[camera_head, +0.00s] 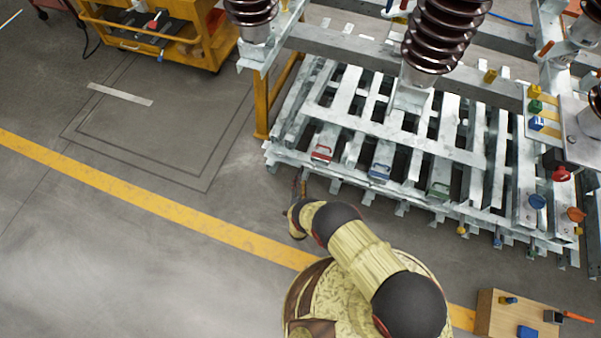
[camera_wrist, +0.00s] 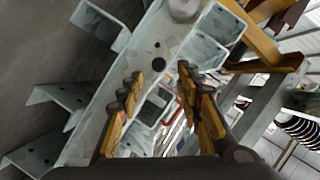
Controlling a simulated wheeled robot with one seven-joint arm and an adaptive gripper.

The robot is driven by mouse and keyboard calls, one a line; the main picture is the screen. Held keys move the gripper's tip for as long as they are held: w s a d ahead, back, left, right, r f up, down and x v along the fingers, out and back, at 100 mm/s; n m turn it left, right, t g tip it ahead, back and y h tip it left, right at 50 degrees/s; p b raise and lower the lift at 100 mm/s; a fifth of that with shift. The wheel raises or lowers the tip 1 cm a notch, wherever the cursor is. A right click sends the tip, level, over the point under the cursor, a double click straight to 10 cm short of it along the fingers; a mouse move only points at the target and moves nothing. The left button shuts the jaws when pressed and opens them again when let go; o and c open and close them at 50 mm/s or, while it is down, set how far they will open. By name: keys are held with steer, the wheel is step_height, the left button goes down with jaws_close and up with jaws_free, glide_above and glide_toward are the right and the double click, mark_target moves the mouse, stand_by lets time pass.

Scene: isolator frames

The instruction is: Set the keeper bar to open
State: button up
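I cannot tell which part is the keeper bar. On the front edge of the galvanised frame (camera_head: 395,150) sit a red-handled fitting (camera_head: 321,153), a blue one (camera_head: 380,172) and a green one (camera_head: 438,190). My gripper (camera_head: 302,182) is low in front of the frame, below the red fitting and apart from it. In the wrist view my gripper (camera_wrist: 158,80) has its two yellow fingers spread with nothing held. Past the fingers is a pale steel beam (camera_wrist: 165,40) with dark holes. A small bracket with a red edge (camera_wrist: 168,110) shows between the fingers, partly hidden.
Brown ribbed insulators (camera_head: 432,40) rise above the frame. Coloured knobs (camera_head: 537,201) line its right end. A yellow post (camera_head: 275,95) stands at its left corner. A yellow cart (camera_head: 165,28) is at the back left, a wooden box (camera_head: 492,315) at lower right. Floor to the left is clear.

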mark_target(301, 172)
steer(key=b+x, duration=0.2)
steer(key=x, duration=0.5)
steer(key=shift+w+d, duration=0.1)
steer(key=shift+c, duration=0.6)
steer(key=c, duration=0.7)
jaws_close()
